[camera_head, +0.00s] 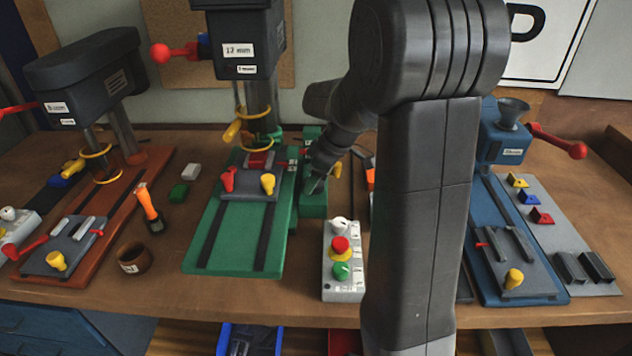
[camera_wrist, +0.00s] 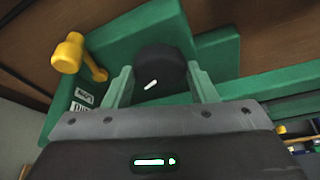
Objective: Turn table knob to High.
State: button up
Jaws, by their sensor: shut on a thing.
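The knob (camera_wrist: 163,63) is a round dark knob with a short white line on its face, set on a green housing in the wrist view. The white line is slanted. My gripper (camera_wrist: 160,74) has a finger on each side of the knob and is shut on it. In the head view my gripper (camera_head: 317,186) is at the green housing (camera_head: 313,206) beside the green drill press. The knob itself is hidden there. White labels (camera_wrist: 83,98) sit on the housing left of the knob in the wrist view; their text is too small to read.
A yellow handle (camera_wrist: 70,54) sticks out left of the knob. A grey control box (camera_head: 343,275) with red and green buttons stands in front. Orange (camera_head: 90,225) and blue (camera_head: 510,270) machine bases flank the green press (camera_head: 232,240). My arm hides the right middle of the bench.

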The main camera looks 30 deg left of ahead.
jog(key=m+t, duration=0.1)
jog(key=m, duration=0.1)
jog(key=m+t, duration=0.1)
jog(key=m, duration=0.2)
jog(key=shift+s+m+b, duration=0.2)
jog(key=shift+m+b, duration=0.1)
jog(key=shift+b, duration=0.05)
jog(key=shift+s+m+t+h, duration=0.1)
jog(key=shift+m+t+h, duration=0.25)
jog(key=shift+m, duration=0.75)
jog(key=shift+m+t+h, duration=0.15)
jog(key=shift+m+t, duration=0.3)
jog(key=shift+m, duration=0.65)
jog(key=shift+a, duration=0.1)
jog(key=o, duration=1)
jog(key=shift+r, duration=0.15)
